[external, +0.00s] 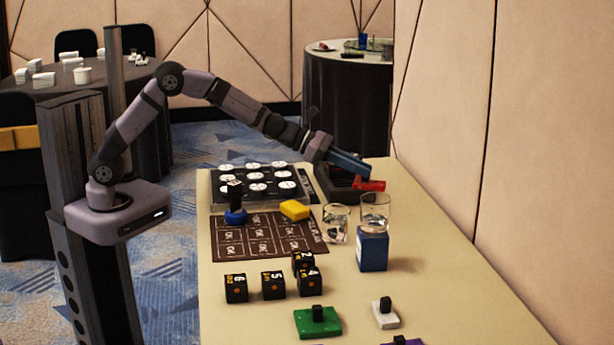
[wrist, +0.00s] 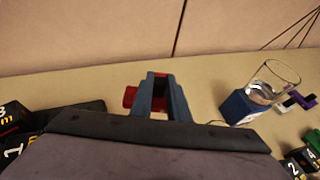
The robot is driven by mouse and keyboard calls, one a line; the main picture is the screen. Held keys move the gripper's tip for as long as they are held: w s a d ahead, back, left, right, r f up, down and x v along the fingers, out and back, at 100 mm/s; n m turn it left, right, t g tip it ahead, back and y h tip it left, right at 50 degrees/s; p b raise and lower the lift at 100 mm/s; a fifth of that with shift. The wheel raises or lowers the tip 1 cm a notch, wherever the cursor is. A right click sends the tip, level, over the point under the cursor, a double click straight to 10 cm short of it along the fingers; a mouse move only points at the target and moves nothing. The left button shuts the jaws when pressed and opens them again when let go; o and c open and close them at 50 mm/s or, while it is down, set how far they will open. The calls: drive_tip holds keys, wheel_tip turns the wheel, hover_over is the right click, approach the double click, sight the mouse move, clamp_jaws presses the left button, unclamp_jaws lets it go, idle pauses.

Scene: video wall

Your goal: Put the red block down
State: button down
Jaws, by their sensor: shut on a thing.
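The red block (external: 371,185) is at the far end of the table in the external view, at the tips of my gripper (external: 366,173). My gripper is shut on it. In the wrist view, part of the red block (wrist: 130,97) sticks out to the left of my gripper's blue-grey fingers (wrist: 159,93), and a dark part shows between them. The fingers hide the rest of the block. Whether the block touches the table cannot be told.
A black object (external: 341,187) lies beside the block. A glass (external: 375,209) stands on a blue box (external: 373,249), with another glass (external: 336,224) nearby. A yellow block (external: 295,210), dark mat (external: 262,242) and several numbered black cubes (external: 273,285) lie nearer. The table's right side (external: 450,270) is clear.

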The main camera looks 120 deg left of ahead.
drive_tip(key=shift+f+b, duration=0.9)
drive_tip(key=shift+f, duration=4.1)
drive_tip(key=shift+f, duration=0.2)
drive_tip(key=c, duration=1.7)
unclamp_jaws()
drive_tip(key=shift+r, duration=0.1)
drive_tip(key=shift+r, duration=0.15)
drive_tip(key=b+v, duration=0.1)
drive_tip(key=v, duration=1.1)
